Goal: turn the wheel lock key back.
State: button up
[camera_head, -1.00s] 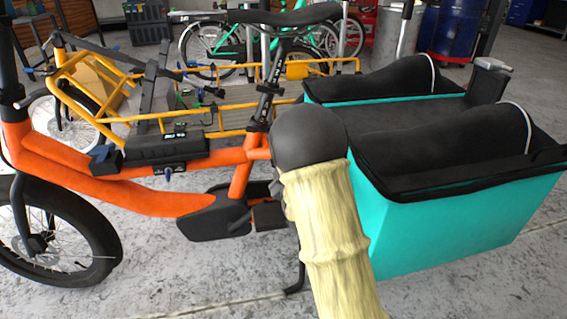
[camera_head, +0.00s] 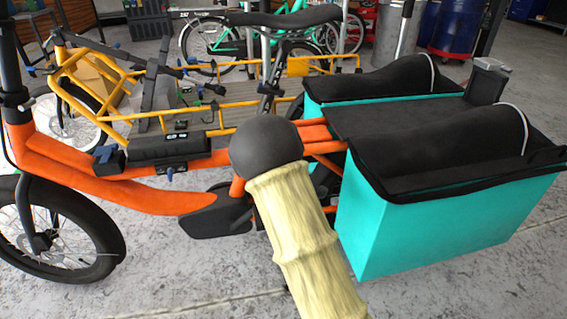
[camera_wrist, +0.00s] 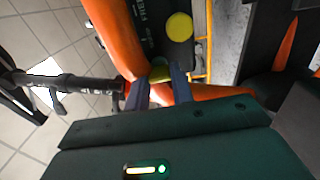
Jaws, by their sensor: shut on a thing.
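In the wrist view my gripper (camera_wrist: 160,80) is shut, its two dark fingers on either side of a small yellow-olive piece (camera_wrist: 159,73), which seems to be the wheel lock key. The fingers cover most of it, so its angle cannot be told. It sits close to the orange frame tube of the cargo bike (camera_wrist: 109,32). In the head view the orange cargo bike (camera_head: 150,199) stands side-on.
A teal cargo box (camera_head: 440,225) with black covers is at the bike's rear, right of my arm. A yellow disc (camera_wrist: 179,27) shows near a dark case in the wrist view. A yellow cargo bike (camera_head: 85,70) stands behind. Grey floor is free in front.

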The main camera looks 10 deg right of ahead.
jog(key=shift+a+f, duration=0.15)
jog(key=o, duration=1)
jog(key=shift+s, duration=0.1)
jog(key=s+p, duration=0.2)
jog(key=s, duration=0.1)
jog(key=s+p, duration=0.2)
jog(key=s, duration=0.1)
jog(key=s+p, duration=0.2)
jog(key=s, duration=0.1)
jog(key=shift+r, duration=0.35)
jog(key=shift+p, duration=0.6)
